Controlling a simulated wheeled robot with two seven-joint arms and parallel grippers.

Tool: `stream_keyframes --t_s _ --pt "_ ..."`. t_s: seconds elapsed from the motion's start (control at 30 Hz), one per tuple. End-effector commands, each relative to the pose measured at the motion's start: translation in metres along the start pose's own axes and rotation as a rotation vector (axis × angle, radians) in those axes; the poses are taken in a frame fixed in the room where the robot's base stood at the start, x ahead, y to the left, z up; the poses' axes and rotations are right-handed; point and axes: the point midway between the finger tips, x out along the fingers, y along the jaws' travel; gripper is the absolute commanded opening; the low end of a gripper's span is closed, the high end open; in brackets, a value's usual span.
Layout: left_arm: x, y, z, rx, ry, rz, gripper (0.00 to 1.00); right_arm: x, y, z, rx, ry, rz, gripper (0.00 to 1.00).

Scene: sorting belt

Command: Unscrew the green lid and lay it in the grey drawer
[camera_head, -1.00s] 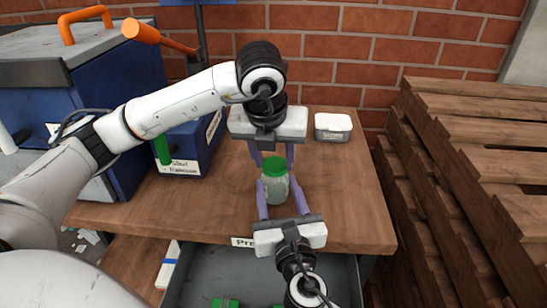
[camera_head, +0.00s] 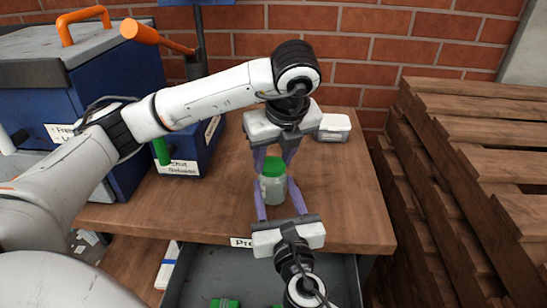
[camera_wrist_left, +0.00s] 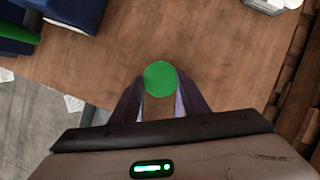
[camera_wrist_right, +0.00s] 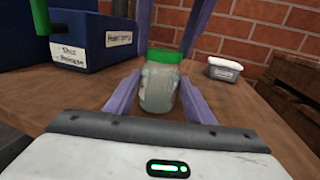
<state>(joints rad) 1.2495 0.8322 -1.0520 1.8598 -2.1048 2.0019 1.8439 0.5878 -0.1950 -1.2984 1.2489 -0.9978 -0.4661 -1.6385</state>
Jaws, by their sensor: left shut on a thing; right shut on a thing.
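A jar (camera_head: 273,189) of clear, pale material with a green lid (camera_head: 272,166) stands upright on the wooden table near its front edge. My left gripper (camera_head: 272,162) comes from behind and above and is shut on the green lid, which also shows between its fingers in the left wrist view (camera_wrist_left: 160,78). My right gripper (camera_head: 273,196) comes from the front and is shut on the jar's body, seen in the right wrist view (camera_wrist_right: 159,88). The lid sits at the top of the jar; I cannot tell how loose it is. The grey drawer (camera_head: 205,270) is open below the table's front edge, with green pieces inside.
A small white-lidded box (camera_head: 334,127) stands at the back right of the table. Blue labelled machinery (camera_head: 120,80) with orange handles fills the left. Stacked wooden pallets (camera_head: 470,150) stand on the right, before a brick wall. The table right of the jar is clear.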

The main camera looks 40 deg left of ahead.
Motion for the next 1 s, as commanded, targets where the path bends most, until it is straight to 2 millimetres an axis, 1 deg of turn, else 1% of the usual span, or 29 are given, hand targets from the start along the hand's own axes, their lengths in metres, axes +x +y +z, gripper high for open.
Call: stream_keyframes --t_s 0.03,0.23,0.47,1.0 --pt "0.002 0.006 0.008 -0.039 -0.018 0.031 0.1 0.001 -0.013 -0.001 0.004 0.002 -0.028 0.09" --pt "-0.004 0.006 0.01 -0.033 -0.016 0.029 0.1 0.001 -0.013 -0.002 0.002 0.004 -0.029 0.09" --pt "-0.018 0.005 0.016 -0.033 -0.016 0.025 0.1 0.001 -0.014 -0.004 0.004 0.009 -0.031 0.09" --pt "-0.049 0.002 0.024 -0.024 -0.009 0.017 0.1 0.0 -0.006 0.0 0.001 0.001 -0.015 0.09"
